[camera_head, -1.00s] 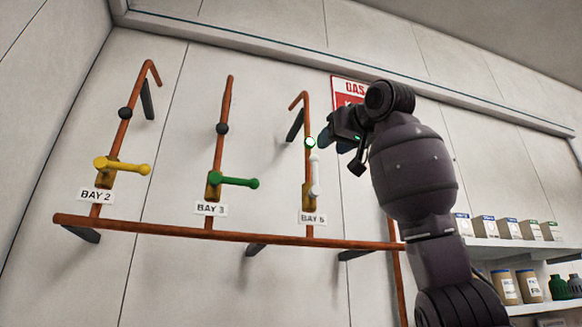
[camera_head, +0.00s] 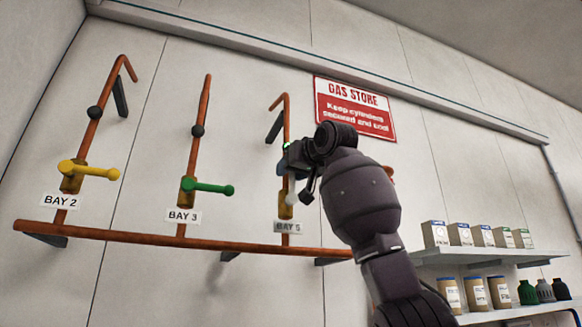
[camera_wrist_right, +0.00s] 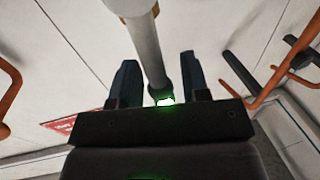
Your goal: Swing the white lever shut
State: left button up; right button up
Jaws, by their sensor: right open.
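The white lever (camera_head: 291,196) is on the BAY 5 pipe above its brass valve body (camera_head: 285,211). It points up along the pipe, and my right gripper hides its upper part. In the wrist view the white lever (camera_wrist_right: 145,45) runs between the two dark fingers, with a gap on each side. My right gripper (camera_wrist_right: 160,82) is open around the lever. In the head view the right gripper (camera_head: 282,167) is at the BAY 5 pipe, with its far finger partly hidden. My left gripper is not in view.
A horizontal copper pipe (camera_head: 180,239) runs below. A green-lit spot (camera_head: 287,145) shows by the gripper. A shelf (camera_head: 490,254) holds boxes at right.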

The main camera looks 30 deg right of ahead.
jog(key=shift+d, duration=0.1)
jog(key=shift+w, duration=0.1)
grip_shut()
dwell(0.3)
